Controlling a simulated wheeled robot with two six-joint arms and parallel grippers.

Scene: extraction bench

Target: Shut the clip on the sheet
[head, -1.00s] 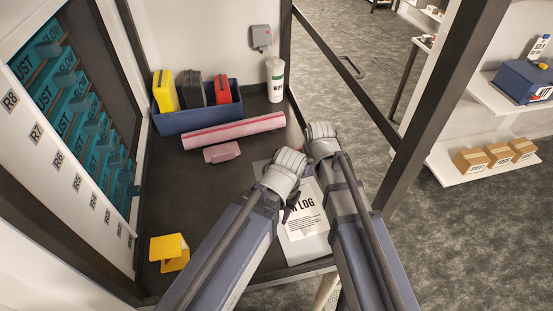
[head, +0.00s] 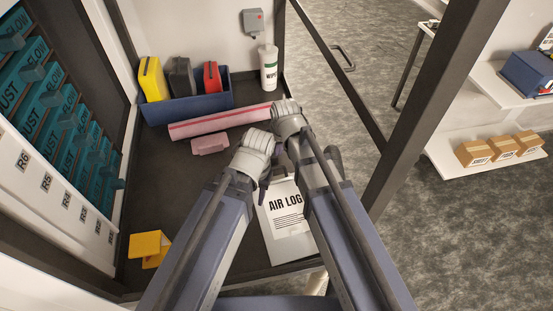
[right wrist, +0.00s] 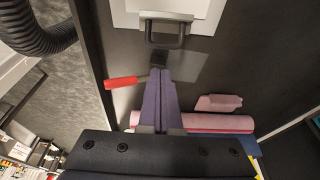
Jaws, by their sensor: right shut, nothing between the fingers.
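The white sheet, headed AIR LOG (head: 287,212), lies on the dark bench at the near right; its edge shows at the top of the right wrist view (right wrist: 205,8). There the clip (right wrist: 166,16) has a metal plate over the sheet's edge and a dark U-shaped bar. A red handle (right wrist: 121,82) sticks out sideways from its dark base. My right gripper (right wrist: 160,75) is shut and empty, its tips close beside the handle's dark arm; contact is unclear. My left gripper (head: 265,184) is beside the sheet's far edge, its jaws unclear. The arms hide the clip in the head view.
A pink roll (head: 215,123) and a pink block (head: 210,143) lie beyond the grippers. A blue bin (head: 185,108) with cases and a wipes bottle (head: 268,68) stand at the back. A yellow object (head: 149,247) sits near left. A dark frame post (head: 420,110) rises right.

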